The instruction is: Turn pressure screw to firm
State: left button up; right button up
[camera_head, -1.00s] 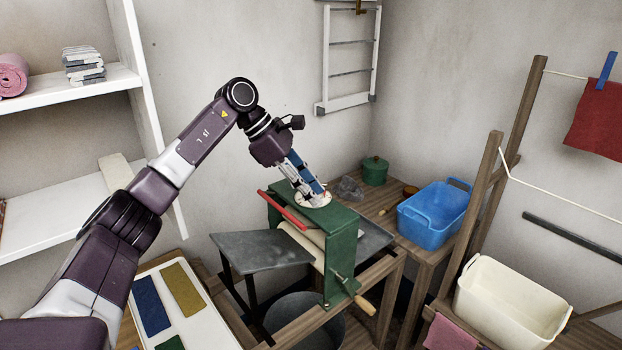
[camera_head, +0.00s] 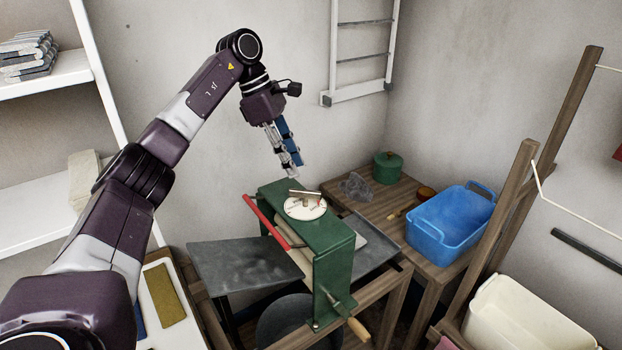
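The pressure screw (camera_head: 305,206) is a pale round dial with dark markings and a small bar handle across it, on top of the green mangle frame (camera_head: 336,265). The dial's lettering is too small to read. My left gripper (camera_head: 293,172) hangs above and slightly behind the dial, apart from it, with its fingers pointing down. It holds nothing that I can see; the gap between its fingertips is too small to judge. A red bar (camera_head: 266,221) runs along the mangle's left side. A crank with a wooden grip (camera_head: 358,329) sticks out at the front. My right gripper is out of view.
Grey boards (camera_head: 238,265) extend from the mangle on both sides. On the bench behind stand a green lidded pot (camera_head: 387,168) and a blue tub (camera_head: 450,228). A cream tub (camera_head: 520,318) and wooden posts stand at right. White shelves (camera_head: 45,190) stand at left.

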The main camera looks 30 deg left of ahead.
aim_at(305, 190)
pick_arm(q)
jog(key=f, duration=0.1)
jog(key=d+f+p, duration=0.1)
jog(key=f, duration=0.2)
jog(key=shift+s+d, duration=0.35)
jog(key=shift+d, duration=0.05)
jog(key=shift+w+d+f+p, duration=0.2)
jog(key=shift+w+f, duration=0.05)
jog(key=shift+f, duration=0.3)
jog(key=shift+w+d+f+p, duration=0.15)
jog(key=shift+w+f, duration=0.1)
jog(key=shift+f, duration=0.3)
grip_shut()
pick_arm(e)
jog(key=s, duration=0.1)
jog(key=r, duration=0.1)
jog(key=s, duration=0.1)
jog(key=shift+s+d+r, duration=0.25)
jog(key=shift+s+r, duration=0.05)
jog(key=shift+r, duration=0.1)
